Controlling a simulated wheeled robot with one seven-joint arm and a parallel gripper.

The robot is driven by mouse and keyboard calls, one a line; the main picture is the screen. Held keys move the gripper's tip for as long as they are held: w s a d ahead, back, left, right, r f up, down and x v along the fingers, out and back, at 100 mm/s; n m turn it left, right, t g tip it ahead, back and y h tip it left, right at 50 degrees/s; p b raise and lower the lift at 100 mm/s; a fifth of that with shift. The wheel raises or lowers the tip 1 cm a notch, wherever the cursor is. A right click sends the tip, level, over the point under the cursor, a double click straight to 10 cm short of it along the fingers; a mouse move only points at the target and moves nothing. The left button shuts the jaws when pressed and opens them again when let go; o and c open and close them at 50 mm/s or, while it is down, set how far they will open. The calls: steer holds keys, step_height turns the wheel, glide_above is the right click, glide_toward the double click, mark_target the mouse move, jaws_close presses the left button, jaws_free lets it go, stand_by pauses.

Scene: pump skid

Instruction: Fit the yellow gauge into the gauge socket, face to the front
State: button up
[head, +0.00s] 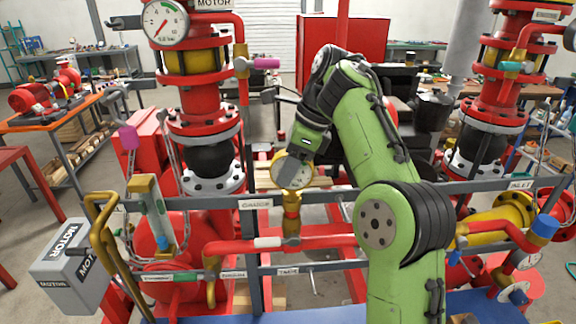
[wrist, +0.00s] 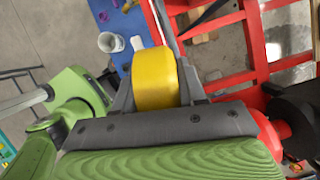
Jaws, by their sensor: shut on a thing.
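The yellow gauge (head: 296,177) has a round white face turned toward the head camera, and a dark finger of my gripper covers part of that face. My gripper (head: 291,168) is shut on the gauge. In the wrist view my gripper (wrist: 156,92) holds the gauge's yellow rim (wrist: 155,77) between its two grey fingers. Directly below the gauge in the head view, a brass fitting (head: 291,222) stands upright on the red pipe, apparently the gauge socket. The gauge's lower end lines up with its top; I cannot tell whether it is seated.
A grey rail with a label plate (head: 255,204) crosses close to the fitting. A red pump column with another gauge (head: 165,22) stands at left. A yellow bent handle (head: 103,222) and a grey motor box (head: 70,266) are front left. A white cup (wrist: 110,42) shows in the wrist view.

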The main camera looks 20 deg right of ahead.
steer(key=shift+f, duration=0.3)
steer(key=o, duration=1.2)
steer(key=shift+o, duration=0.2)
steer(key=shift+r, duration=0.1)
